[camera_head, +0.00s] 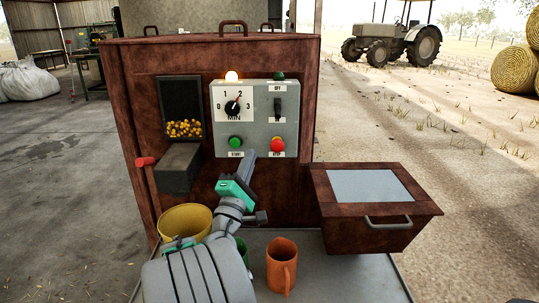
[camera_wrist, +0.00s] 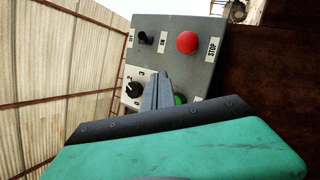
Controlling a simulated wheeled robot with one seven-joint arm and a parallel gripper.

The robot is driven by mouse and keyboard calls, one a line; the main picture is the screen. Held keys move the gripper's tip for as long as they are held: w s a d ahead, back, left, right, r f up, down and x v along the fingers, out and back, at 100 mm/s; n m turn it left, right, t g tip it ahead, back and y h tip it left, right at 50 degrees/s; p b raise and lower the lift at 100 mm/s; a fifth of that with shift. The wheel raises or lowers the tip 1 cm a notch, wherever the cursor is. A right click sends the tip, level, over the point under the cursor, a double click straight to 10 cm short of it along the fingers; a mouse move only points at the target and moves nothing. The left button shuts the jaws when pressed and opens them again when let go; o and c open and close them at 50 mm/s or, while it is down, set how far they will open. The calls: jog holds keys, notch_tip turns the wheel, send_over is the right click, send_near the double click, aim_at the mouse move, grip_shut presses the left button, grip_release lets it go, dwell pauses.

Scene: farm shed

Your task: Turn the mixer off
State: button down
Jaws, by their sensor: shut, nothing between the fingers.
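The mixer's grey control panel (camera_head: 258,95) is on the front of a brown machine. It has a red stop button (camera_head: 277,144), a green start button (camera_head: 235,142), a dial (camera_head: 233,107) and a black switch (camera_head: 278,107). The lamp (camera_head: 232,76) above the dial glows; the other lamp (camera_head: 280,76) looks dark green. Contact cannot be told.
A yellow bucket (camera_head: 186,221) and an orange mug (camera_head: 281,265) stand on the grey surface below. A brown box with a handle (camera_head: 390,222) juts out at right. A red-tipped lever (camera_head: 146,161) is at left, beside a dark chute (camera_head: 181,166).

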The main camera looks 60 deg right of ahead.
aim_at(278, 111)
jog(key=n, duration=0.1)
jog(key=n+t, duration=0.1)
jog(key=shift+s+a+r+n+h, duration=0.1)
jog(key=shift+a+n+h, duration=0.1)
jog(key=shift+n+h, duration=0.15)
jog(key=p+x, duration=0.2)
jog(key=x, duration=0.3)
jog(key=p+x, duration=0.3)
jog(key=x, duration=0.2)
jog(key=shift+d+r, duration=0.1)
jog(key=shift+r, duration=0.3)
jog(key=s, duration=0.1)
jog(key=s+r+p, duration=0.1)
jog(key=s, duration=0.1)
jog(key=shift+s+d+r, duration=0.1)
jog(key=shift+d+r, duration=0.05)
jog(key=shift+r+p, duration=0.15)
jog(key=shift+p, duration=0.3)
